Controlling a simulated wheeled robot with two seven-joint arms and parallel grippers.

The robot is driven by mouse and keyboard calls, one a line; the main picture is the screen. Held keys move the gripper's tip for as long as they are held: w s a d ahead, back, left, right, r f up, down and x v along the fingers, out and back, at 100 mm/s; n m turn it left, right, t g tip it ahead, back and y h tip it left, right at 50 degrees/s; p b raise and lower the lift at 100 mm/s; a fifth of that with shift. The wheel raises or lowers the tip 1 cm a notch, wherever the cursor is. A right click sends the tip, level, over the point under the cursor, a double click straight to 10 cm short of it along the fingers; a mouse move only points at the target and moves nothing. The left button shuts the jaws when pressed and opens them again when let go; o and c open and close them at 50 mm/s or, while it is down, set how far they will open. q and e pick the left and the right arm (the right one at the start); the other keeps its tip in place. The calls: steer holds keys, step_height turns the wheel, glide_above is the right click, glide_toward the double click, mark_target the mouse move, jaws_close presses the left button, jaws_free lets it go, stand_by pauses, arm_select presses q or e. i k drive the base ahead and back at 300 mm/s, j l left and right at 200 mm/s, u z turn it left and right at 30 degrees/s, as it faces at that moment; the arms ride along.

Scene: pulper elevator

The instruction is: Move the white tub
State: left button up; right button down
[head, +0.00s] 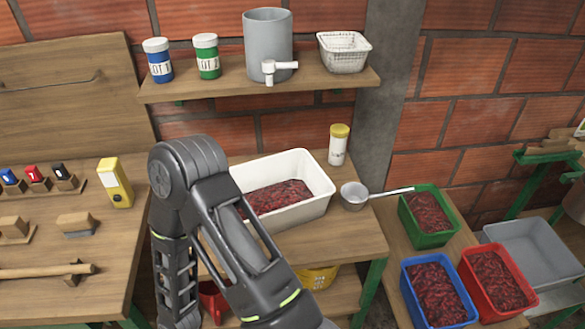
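The white tub (303,213) stands upright on the middle wooden table, with a heap of dark red cherries or similar small pieces (280,196) inside. One of my arms crosses in front of it and hides its left end and part of its front. Neither of my grippers shows in the head view, so I cannot see anything held.
A metal ladle (355,194) and a yellow-lidded jar (338,145) stand close to the tub's right. Green (427,236), blue (407,280) and red (470,277) crates hold red pieces at lower right. A grey bin (535,252) looks empty. A shelf (215,84) hangs above.

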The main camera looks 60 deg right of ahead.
mark_target(288, 189)
steer(key=k+l+z, duration=0.3)
steer(key=z, duration=0.15)
steer(key=k+l+z, duration=0.4)
steer(key=i, duration=0.1)
